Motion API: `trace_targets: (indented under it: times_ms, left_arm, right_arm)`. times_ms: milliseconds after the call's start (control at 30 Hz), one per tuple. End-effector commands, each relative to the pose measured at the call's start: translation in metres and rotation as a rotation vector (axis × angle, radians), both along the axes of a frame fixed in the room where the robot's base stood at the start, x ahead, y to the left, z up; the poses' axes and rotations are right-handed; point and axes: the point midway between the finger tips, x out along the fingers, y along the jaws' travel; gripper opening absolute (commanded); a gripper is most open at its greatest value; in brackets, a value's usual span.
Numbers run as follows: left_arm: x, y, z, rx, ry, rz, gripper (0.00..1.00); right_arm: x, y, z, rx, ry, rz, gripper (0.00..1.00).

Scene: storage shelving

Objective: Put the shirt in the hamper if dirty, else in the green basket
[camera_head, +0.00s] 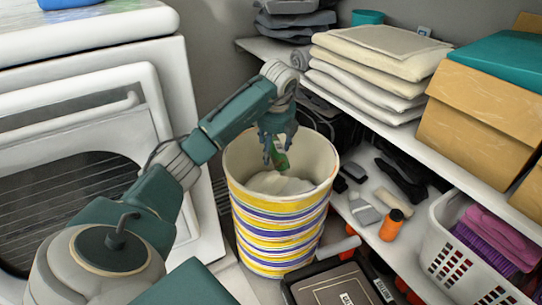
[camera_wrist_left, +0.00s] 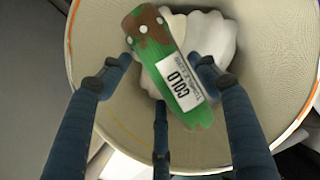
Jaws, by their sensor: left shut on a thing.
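My left gripper (camera_head: 278,138) reaches down over the mouth of the hamper (camera_head: 275,232), a round bin with yellow, purple and white stripes. It is shut on the green shirt (camera_head: 282,160), a small folded-looking green piece. In the left wrist view the shirt (camera_wrist_left: 180,75) shows brown patches with pale spots at its top end and a white label reading "COLD". The fingers (camera_wrist_left: 160,95) stand around it, inside the outline of the hamper's rim. White cloth (camera_wrist_left: 215,35) lies in the hamper below. I see no basket that is clearly the green one. My right gripper is out of view.
A white front-loading machine (camera_head: 95,90) stands left of the hamper. Shelves at right hold folded cream cloths (camera_head: 375,60), a cardboard box (camera_head: 480,115), an orange bottle (camera_head: 392,225) and a white basket (camera_head: 455,255) with purple towels. A dark case (camera_head: 340,285) lies in front.

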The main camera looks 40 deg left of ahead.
Motion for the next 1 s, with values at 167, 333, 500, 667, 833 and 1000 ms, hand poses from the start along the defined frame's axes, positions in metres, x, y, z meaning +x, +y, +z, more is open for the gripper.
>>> trace_targets:
  times_ms: [167,333,500,667,833,1000]
  left_arm:
    - [0.000,0.000,0.001,0.000,-0.001,0.000,0.31]
    - [0.000,0.000,0.001,-0.001,-0.001,0.000,0.83]
    - [0.000,0.000,0.001,-0.001,-0.001,0.000,0.83]
    - [0.000,-0.001,0.003,0.000,-0.001,-0.001,0.83]
    - [-0.002,-0.005,0.024,0.000,-0.006,-0.001,0.83]
    - [-0.009,-0.015,0.060,0.002,-0.007,-0.002,0.83]
  right_arm:
    - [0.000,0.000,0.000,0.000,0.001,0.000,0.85]
    - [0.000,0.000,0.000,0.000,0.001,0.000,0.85]
    - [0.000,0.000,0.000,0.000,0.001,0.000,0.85]
    - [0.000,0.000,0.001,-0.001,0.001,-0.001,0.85]
    - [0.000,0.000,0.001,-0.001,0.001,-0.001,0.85]
    - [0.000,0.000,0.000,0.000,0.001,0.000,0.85]
